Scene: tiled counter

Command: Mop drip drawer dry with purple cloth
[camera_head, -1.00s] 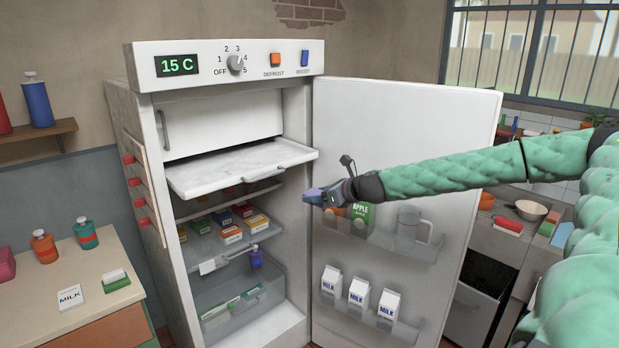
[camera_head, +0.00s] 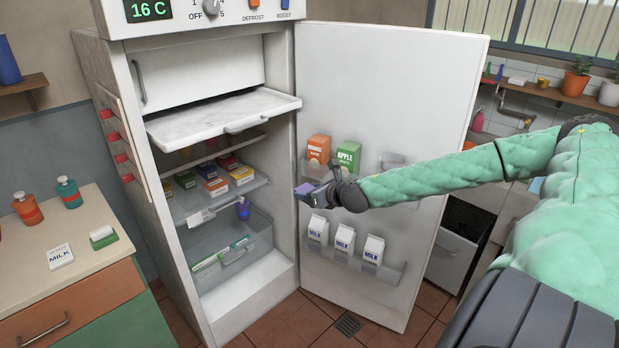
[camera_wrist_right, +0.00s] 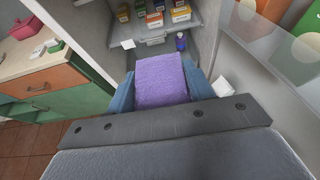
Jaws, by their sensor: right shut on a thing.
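The drip drawer (camera_head: 225,122) is a shallow white tray with a front handle. It is pulled out below the closed freezer flap, and its surface shows faint grey patches; I cannot tell if these are wet. My right gripper (camera_head: 312,190) is shut on the purple cloth (camera_head: 303,189), in front of the fridge opening, below and to the right of the drawer and apart from it. In the right wrist view the cloth (camera_wrist_right: 162,80) lies folded between the blue fingers. My left gripper is not in view.
The fridge door (camera_head: 400,120) stands open at the right, with milk cartons (camera_head: 345,240) and juice cartons (camera_head: 348,156) on its shelves, close to my right arm. Shelves below the drawer hold several small boxes (camera_head: 216,187). A counter (camera_head: 60,290) stands at the left.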

